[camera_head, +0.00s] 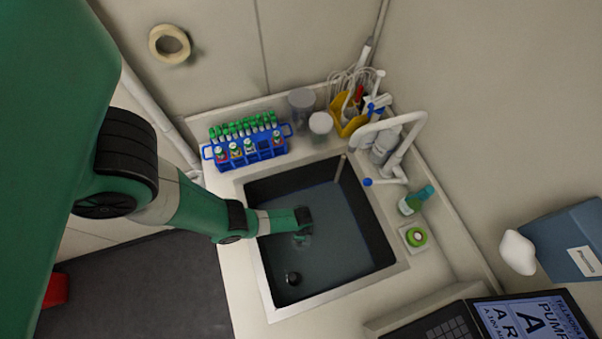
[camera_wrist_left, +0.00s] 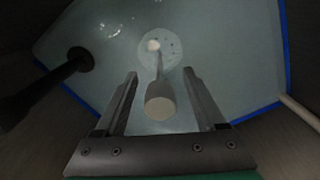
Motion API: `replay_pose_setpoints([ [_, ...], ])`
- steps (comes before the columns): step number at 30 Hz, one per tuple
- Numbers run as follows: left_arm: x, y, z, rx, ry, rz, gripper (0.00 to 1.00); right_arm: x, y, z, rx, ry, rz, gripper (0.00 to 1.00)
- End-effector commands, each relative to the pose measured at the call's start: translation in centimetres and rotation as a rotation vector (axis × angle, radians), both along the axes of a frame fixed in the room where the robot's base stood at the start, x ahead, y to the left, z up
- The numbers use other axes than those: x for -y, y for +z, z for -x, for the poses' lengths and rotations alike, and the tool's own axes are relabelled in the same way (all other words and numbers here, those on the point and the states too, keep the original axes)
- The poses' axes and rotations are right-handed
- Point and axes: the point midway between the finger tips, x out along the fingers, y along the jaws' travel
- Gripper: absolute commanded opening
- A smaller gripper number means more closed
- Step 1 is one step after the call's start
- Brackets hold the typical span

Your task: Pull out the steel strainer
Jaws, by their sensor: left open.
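The strainer (camera_wrist_left: 158,102) shows in the left wrist view as a round, perforated pale disc on the sink floor with a stem rising to a thick, pale rounded end. My left gripper (camera_wrist_left: 160,73) is open. Its two fingers lie on either side of the stem and rounded end in the picture, with visible gaps on both sides. In the head view my left arm reaches down into the sink (camera_head: 342,258), and the strainer is mostly hidden under the wrist. My right gripper is not in view.
A black rod-like piece with a round end (camera_wrist_left: 80,60) stands in the sink; its round end (camera_head: 293,278) shows in the head view. A white faucet (camera_head: 396,140) arches over the sink's back edge. A blue tube rack (camera_head: 249,155) and bottles line the counter.

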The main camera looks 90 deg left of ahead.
Motion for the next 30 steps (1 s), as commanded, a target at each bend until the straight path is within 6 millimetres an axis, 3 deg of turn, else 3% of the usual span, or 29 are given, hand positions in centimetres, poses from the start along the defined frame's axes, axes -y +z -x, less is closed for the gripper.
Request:
replay_pose_setpoints([
  [5, 0.0, 0.14, -0.01, 0.0, 0.0, 0.0, 0.7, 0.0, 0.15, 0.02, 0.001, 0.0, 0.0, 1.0],
  [17, 0.0, 0.13, 0.0, 0.0, 0.0, 0.0, 0.0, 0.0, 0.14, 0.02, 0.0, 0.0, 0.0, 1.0],
  [30, 0.0, 0.99, -0.03, 0.0, 0.0, 0.0, 0.0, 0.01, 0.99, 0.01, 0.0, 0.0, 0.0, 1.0],
])
